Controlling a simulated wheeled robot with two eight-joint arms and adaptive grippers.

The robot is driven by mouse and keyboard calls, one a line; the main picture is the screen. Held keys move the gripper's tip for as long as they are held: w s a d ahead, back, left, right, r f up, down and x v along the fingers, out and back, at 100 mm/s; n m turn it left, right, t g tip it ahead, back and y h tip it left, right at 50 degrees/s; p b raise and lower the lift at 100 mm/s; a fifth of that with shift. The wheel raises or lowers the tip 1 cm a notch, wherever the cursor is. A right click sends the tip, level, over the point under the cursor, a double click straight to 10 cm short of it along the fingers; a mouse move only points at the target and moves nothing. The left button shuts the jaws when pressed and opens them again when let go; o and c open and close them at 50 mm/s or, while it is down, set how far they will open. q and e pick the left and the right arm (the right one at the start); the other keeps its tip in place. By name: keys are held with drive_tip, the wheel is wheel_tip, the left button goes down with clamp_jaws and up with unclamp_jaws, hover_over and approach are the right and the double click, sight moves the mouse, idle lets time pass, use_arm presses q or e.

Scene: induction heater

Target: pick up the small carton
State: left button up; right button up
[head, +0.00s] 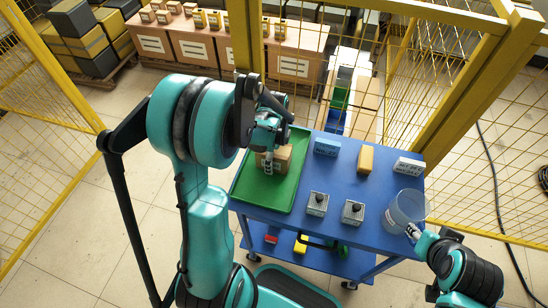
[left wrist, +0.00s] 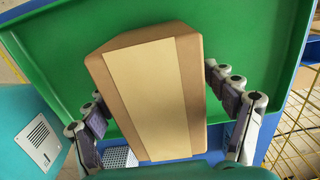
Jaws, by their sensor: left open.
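The small carton (head: 284,154) is a brown box lying in the green tray (head: 248,190) on the blue table. In the left wrist view the carton (left wrist: 190,80) fills the middle, with a pale tan band along its top. My left gripper (head: 268,160) is over the tray at the carton and partly covers it in the head view. In the left wrist view its fingers (left wrist: 160,98) stand open, one on each side of the carton, with gaps showing. My right gripper (head: 412,231) is beside a clear cylindrical container; its finger opening is too small to judge.
On the blue table (head: 325,220) stand a blue box (head: 327,147), an orange box (head: 366,159), a white box (head: 408,167), two metal blocks with black knobs (head: 317,203) (head: 353,212) and the clear container (head: 408,207). Yellow mesh fencing (head: 450,100) stands behind.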

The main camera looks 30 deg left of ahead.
use_arm(q)
drive_tip(key=shift+r, duration=0.1)
drive_tip(key=c, duration=1.5)
drive_tip(key=shift+c, duration=0.2)
